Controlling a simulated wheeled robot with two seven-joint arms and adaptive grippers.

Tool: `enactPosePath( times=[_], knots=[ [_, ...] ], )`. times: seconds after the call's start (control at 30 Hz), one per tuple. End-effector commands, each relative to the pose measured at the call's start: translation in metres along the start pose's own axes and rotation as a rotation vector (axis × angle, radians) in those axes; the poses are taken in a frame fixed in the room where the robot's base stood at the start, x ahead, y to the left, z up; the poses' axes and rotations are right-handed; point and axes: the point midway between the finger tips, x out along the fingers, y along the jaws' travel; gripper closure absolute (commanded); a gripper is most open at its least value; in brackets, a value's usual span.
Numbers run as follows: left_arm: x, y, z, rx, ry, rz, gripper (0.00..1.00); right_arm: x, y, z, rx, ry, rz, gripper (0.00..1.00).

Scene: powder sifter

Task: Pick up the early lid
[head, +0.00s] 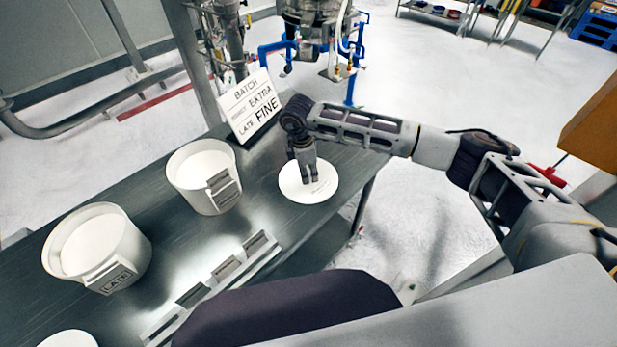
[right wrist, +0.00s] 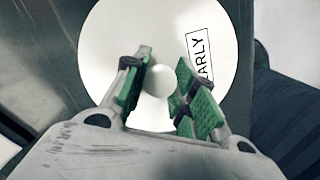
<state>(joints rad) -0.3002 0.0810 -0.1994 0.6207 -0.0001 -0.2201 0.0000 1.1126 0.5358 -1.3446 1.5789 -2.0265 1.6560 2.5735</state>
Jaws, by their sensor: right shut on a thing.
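The early lid is a round white disc (head: 326,188) with a small knob, at the far right end of the metal table in the head view. In the right wrist view it fills the middle (right wrist: 175,30), its label reading "ARLY" with the first letter hidden. My right gripper (head: 308,180) points down over the lid's middle. In the right wrist view its green-padded fingers (right wrist: 160,88) are on either side of the round knob, shut on it. The lid looks level, at or close to the table top; I cannot tell whether it touches. My left gripper is not in view.
A white tub (head: 188,180) with a tag stands left of the lid, and a tub labelled LATE (head: 70,262) is nearer. Another white disc (head: 68,340) shows at the bottom left. A sign (head: 253,105) stands behind. A rack with tags (head: 265,262) lies along the front.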

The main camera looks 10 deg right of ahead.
Motion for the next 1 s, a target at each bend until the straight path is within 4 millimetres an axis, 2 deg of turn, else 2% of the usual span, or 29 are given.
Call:
enactPosePath(
  times=[0.17, 0.33, 0.8, 1.0],
  knots=[
    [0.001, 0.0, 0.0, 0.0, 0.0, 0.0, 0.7, -0.001, -0.001, 0.0, 0.0, -0.001, -0.002, 0.97],
    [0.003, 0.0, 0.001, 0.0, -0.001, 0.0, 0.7, -0.013, 0.0, 0.002, 0.0, 0.0, 0.0, 0.97],
    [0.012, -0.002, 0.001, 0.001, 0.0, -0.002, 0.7, -0.077, 0.0, 0.009, 0.0, 0.0, 0.002, 0.97],
    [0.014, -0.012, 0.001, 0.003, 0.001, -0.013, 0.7, -0.094, 0.0, 0.011, -0.001, -0.001, 0.0, 0.97]
  ],
)
